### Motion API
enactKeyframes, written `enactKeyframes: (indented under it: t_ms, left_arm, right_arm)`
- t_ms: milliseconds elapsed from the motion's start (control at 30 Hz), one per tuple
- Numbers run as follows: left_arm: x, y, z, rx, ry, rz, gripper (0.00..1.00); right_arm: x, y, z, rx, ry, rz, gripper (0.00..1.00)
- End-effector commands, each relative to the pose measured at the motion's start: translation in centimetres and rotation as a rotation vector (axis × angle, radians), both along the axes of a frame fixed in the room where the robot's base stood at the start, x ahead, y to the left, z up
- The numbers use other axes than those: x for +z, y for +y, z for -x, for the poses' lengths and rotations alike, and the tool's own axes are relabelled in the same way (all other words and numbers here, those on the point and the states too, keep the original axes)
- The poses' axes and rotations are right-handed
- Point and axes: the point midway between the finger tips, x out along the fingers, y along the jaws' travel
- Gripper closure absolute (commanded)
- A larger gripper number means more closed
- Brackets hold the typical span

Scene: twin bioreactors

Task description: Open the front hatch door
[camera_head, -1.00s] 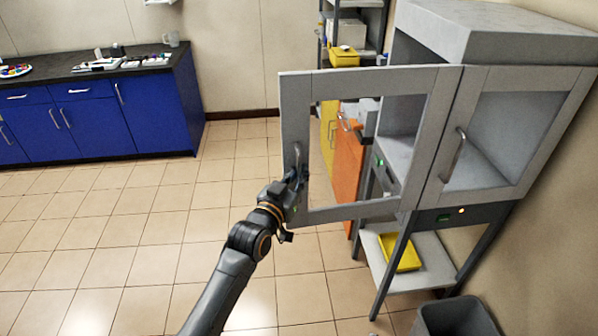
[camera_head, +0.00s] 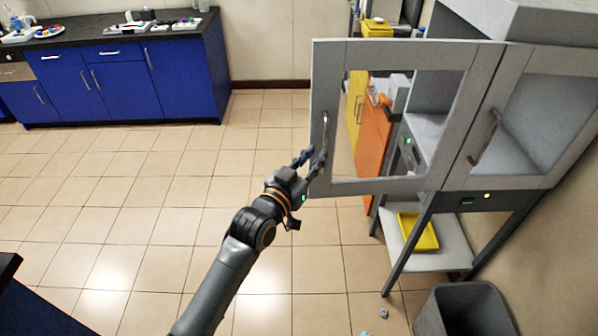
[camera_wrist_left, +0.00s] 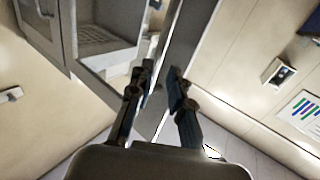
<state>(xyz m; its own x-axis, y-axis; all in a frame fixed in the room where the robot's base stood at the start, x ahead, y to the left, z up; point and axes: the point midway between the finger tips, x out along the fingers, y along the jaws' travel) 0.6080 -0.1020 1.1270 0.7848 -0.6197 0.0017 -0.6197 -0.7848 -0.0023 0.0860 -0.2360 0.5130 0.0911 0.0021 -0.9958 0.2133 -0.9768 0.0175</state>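The cabinet's left hatch door (camera_head: 490,95), a grey frame around a clear pane, stands swung wide open. Its metal handle (camera_head: 326,130) is on the free edge. My left gripper (camera_head: 311,160) is just below the handle, by the lower part of that edge. Its fingers are spread and hold nothing. In the left wrist view the gripper (camera_wrist_left: 161,82) also shows with its fingers apart, and the door (camera_wrist_left: 188,45) appears edge-on near them. Whether a finger touches the door is unclear. My right gripper is not in view.
The right cabinet door (camera_head: 573,100) with its handle (camera_head: 484,138) is shut. A yellow tray (camera_head: 419,232) lies on the shelf below, and a grey bin (camera_head: 462,308) stands in front. Blue counters (camera_head: 180,80) line the back left. The tiled floor between is clear.

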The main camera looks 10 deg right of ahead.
Motion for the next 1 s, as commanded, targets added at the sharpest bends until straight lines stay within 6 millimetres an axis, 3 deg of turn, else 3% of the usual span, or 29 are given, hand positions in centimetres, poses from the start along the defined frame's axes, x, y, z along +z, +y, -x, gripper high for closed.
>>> enactKeyframes:
  t_ms: [200,400,1000]
  left_arm:
    - [-0.1,2.6,3.1,0.001,0.0,0.0,0.81]
    - [-0.1,3.9,4.7,0.002,0.001,-0.001,0.81]
    - [-0.3,4.2,4.9,0.004,0.004,-0.002,0.81]
  right_arm:
    - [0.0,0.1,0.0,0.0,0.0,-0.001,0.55]
    - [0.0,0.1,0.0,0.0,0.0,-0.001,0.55]
    - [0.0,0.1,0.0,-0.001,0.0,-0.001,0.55]
